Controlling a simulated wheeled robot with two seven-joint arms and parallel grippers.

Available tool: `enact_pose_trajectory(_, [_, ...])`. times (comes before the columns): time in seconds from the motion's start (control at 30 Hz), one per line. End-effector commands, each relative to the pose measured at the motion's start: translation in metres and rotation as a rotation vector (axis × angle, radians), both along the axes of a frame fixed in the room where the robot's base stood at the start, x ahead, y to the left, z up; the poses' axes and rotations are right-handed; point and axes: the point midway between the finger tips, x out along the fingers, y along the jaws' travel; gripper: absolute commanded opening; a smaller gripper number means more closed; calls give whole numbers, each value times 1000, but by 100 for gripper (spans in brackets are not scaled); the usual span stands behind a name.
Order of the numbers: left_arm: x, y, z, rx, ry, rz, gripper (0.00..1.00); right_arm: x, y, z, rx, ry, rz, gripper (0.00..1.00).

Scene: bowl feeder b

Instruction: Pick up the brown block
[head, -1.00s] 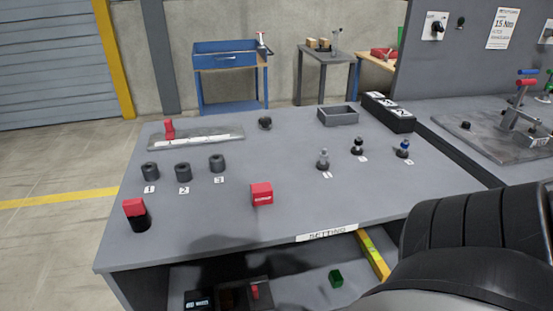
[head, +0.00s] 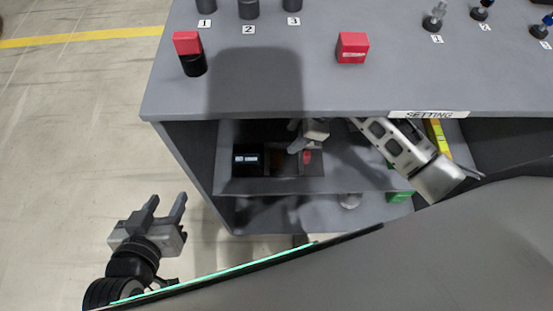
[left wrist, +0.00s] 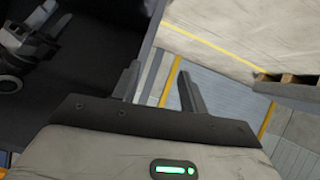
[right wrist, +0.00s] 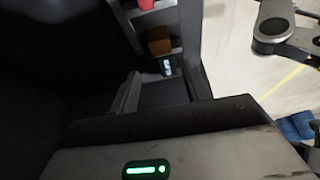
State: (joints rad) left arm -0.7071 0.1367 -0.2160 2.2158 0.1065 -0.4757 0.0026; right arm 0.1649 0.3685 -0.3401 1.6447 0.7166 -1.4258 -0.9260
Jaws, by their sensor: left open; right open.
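The brown block (right wrist: 158,40) sits in the middle of a divided tray on the shelf under the table. In the head view it is very dark and mostly lost in shadow. My right gripper (right wrist: 164,76) is open, inside the shelf space, with the block ahead of its fingertips and nothing between the fingers. My left gripper (head: 166,203) is open and empty, out over the floor left of the table. It also shows in the left wrist view (left wrist: 160,75).
A black labelled box (head: 247,158) and a red piece (head: 307,157) flank the block's place in the tray. The tabletop edge (head: 300,115) overhangs the shelf. A green block (head: 399,197) lies lower right. A red block (head: 352,48) stands on the tabletop.

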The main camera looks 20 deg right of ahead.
Motion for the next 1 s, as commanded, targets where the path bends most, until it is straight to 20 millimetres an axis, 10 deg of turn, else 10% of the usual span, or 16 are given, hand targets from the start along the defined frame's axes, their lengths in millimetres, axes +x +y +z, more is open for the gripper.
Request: enact_pose_trajectory(1.0, [2, -1, -12, 3, -40, -6, 43, 11, 40, -110, -5, 9, 28, 47])
